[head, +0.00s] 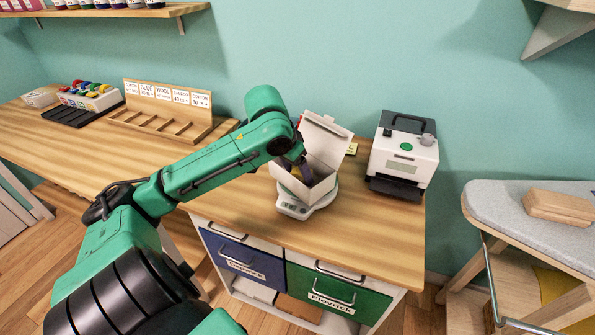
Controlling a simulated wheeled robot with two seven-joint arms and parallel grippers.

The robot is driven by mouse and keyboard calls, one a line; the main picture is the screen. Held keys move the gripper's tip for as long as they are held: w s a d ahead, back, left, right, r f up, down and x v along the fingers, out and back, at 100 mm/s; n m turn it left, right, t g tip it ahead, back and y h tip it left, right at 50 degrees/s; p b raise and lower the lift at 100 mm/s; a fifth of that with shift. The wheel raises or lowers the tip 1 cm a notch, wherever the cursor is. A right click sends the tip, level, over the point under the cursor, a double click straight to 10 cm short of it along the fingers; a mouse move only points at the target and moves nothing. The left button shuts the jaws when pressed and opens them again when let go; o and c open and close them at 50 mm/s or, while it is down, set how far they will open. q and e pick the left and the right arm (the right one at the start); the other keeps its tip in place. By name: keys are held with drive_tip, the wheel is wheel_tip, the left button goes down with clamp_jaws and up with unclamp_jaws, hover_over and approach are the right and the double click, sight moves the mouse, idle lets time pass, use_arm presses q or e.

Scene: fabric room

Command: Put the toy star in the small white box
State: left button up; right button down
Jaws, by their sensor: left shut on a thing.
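The small white box (321,157) stands open on a white scale (294,207) on the wooden table, its lid raised at the back. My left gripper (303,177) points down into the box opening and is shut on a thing. That thing, taken to be the toy star, is hidden by the gripper and the box walls, so its shape cannot be made out. Whether it touches the box floor cannot be told. My right gripper is not in view.
A white and dark label printer (404,153) stands right of the box. A wooden rack with fabric labels (168,108) and a tray of coloured items (90,95) stand at the left. The tabletop (378,228) before the printer is clear. An ironing board (540,207) is at the right.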

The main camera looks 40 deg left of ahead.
use_arm(q)
drive_tip(key=o, duration=1.3)
drive_tip(key=shift+f, duration=0.1)
drive_tip(key=p+v, duration=0.1)
drive_tip(key=v, duration=1.1)
